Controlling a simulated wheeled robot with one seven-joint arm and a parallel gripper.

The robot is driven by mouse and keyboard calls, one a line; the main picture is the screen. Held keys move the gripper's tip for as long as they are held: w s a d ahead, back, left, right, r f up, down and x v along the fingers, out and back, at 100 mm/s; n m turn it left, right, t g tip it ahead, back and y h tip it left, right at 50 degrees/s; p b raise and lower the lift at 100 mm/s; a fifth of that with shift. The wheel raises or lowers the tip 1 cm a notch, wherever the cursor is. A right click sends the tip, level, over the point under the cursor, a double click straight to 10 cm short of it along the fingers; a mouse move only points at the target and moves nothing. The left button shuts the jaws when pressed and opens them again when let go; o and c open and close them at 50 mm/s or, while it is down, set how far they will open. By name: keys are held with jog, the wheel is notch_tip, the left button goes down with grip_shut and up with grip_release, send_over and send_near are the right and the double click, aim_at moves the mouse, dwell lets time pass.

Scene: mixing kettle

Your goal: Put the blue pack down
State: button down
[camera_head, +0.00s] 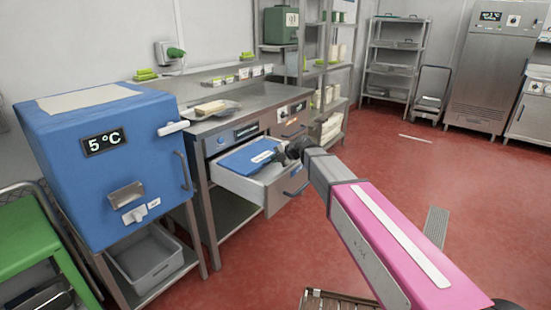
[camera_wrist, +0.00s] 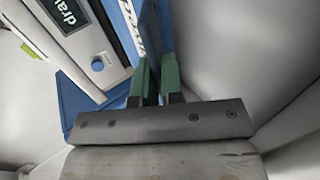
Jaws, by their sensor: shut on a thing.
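The blue pack (camera_head: 243,158), flat with a white label, is at the open drawer (camera_head: 240,188) under the steel counter. It looks level and lies within the drawer's outline; I cannot tell whether it touches the bottom. My gripper (camera_head: 281,154) is shut on the pack's right edge. In the wrist view, my green-padded fingers (camera_wrist: 155,75) pinch the blue pack (camera_wrist: 78,108), which shows mostly edge-on between and left of them. Part of the pack is hidden by the fingers and the drawer front panel.
A blue 5 °C cabinet (camera_head: 105,165) stands left of the drawer. A tray with a pale block (camera_head: 211,107) sits on the counter (camera_head: 235,103) above. The red floor (camera_head: 390,170) to the right is mostly open.

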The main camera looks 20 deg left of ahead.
jog(key=c, duration=1.2)
grip_release()
jog(key=shift+f, duration=0.15)
jog(key=shift+c, duration=0.2)
jog(key=shift+r, duration=0.55)
jog(key=v, duration=1.2)
jog(key=shift+r, duration=0.1)
jog(key=s+d+f+m+g+h, duration=0.1)
jog(key=s+d+f+m+h, duration=0.2)
jog(key=s+d+f+m, duration=0.3)
jog(key=s+d+f+m+g+h, duration=0.1)
jog(key=s+d+f+m+h, duration=0.3)
jog(key=d+f+m, duration=0.7)
jog(key=s+d+f+m+g+h, duration=0.2)
jog(key=s+d+f+m, duration=0.6)
jog(key=d+m, duration=0.6)
jog(key=d+h, duration=0.1)
jog(key=d, duration=0.4)
jog(key=shift+d+f+m, duration=0.25)
jog(key=shift+f+m, duration=0.05)
jog(key=shift+f, duration=0.05)
jog(key=shift+s, duration=0.15)
